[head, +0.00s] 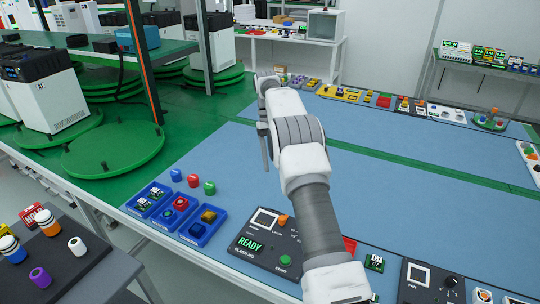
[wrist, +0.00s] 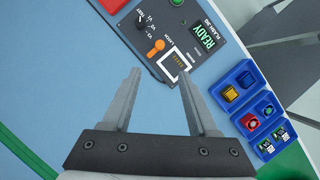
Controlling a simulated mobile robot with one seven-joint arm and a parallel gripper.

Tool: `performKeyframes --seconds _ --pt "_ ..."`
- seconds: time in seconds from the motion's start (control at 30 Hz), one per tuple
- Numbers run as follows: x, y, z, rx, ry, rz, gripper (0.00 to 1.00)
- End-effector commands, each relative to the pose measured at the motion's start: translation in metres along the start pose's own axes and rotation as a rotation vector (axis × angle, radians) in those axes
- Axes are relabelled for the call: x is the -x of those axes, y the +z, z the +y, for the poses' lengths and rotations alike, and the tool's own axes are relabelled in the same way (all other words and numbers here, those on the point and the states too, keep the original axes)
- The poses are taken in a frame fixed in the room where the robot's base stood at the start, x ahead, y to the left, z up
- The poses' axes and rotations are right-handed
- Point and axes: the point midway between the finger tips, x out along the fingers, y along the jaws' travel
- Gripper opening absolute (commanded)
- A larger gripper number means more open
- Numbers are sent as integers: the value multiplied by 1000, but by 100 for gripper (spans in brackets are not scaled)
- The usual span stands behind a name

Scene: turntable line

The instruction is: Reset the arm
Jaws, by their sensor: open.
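My arm (head: 305,175) reaches from the lower right up over the blue mat of the worktable. My gripper (head: 264,145) is partly turned away in the head view. In the wrist view my gripper (wrist: 160,74) has its two fingers well apart, with nothing between them. The fingers point toward the black flashing box (wrist: 190,28), whose display reads READY. The same box (head: 250,244) stands at the near edge in the head view, with an orange lever and a green button. Its white-framed square socket (wrist: 174,66) looks empty.
Several blue bins (head: 162,214) holding small parts stand left of the box. Blue, red and green caps (head: 193,180) stand behind them. A second black panel (head: 416,284) is at the near right. Small items line the table's far edge. The mat's middle is clear.

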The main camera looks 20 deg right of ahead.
Motion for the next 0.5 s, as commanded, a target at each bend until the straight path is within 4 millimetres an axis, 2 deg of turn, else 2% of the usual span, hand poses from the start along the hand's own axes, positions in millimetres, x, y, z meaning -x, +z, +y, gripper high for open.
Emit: performKeyframes --seconds 0.17,0.27,0.5 --pt "2 1 0 0 1 4 59" --pt "12 6 -2 0 3 21 59" --pt "61 43 -15 -1 11 118 59"
